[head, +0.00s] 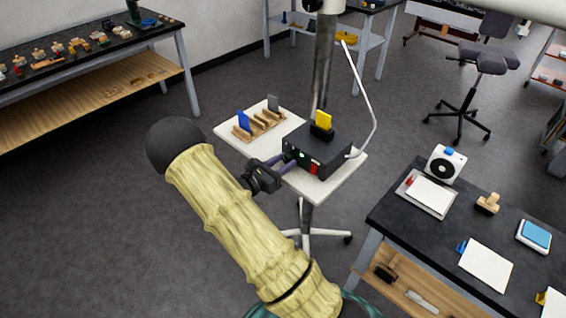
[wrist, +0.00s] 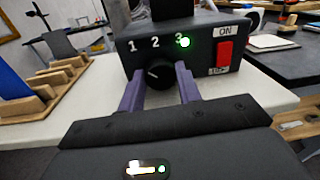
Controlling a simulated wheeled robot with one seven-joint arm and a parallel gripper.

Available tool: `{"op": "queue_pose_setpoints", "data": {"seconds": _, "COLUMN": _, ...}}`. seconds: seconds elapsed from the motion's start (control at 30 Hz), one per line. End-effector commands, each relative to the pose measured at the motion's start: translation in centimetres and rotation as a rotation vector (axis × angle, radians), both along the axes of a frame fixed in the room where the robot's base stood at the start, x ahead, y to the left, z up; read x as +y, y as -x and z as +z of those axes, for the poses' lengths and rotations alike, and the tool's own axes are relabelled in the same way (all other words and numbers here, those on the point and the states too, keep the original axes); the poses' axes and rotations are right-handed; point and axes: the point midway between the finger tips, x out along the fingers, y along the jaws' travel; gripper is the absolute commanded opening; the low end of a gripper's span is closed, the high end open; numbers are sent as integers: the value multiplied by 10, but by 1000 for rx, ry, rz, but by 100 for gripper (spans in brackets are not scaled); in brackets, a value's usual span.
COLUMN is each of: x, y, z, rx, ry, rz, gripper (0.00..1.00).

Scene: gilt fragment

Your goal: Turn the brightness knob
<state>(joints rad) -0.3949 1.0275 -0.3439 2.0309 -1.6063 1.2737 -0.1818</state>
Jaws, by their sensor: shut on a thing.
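The brightness knob (wrist: 158,74) is a black dial with a white pointer mark on the front of a black control box (head: 318,145). In the wrist view the numbers 1, 2 and 3 stand above it, and a green light glows by the 3. The pointer mark lies toward the left of the dial. My gripper (wrist: 160,82) has its two purple fingers on either side of the knob, shut on it. In the head view my gripper (head: 283,163) reaches the box front from the left, and the knob is hidden there.
A red ON switch (wrist: 224,54) sits right of the knob. The box stands on a small white table (head: 335,185) with a wooden rack (head: 258,126) holding cards. A black worktable (head: 400,225) is at the right.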

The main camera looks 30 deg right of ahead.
Motion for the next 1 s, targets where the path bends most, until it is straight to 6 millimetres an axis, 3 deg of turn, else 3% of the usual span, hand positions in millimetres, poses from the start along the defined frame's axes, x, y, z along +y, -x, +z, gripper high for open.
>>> {"op": "queue_pose_setpoints", "data": {"seconds": 0.43, "x": 1, "y": 0, "z": -1, "rx": -95, "ry": -35, "rz": 0, "gripper": 11}}
{"op": "queue_pose_setpoints", "data": {"seconds": 1.0, "x": 0, "y": 1, "z": -3, "rx": -470, "ry": -173, "rz": -1, "gripper": 11}}
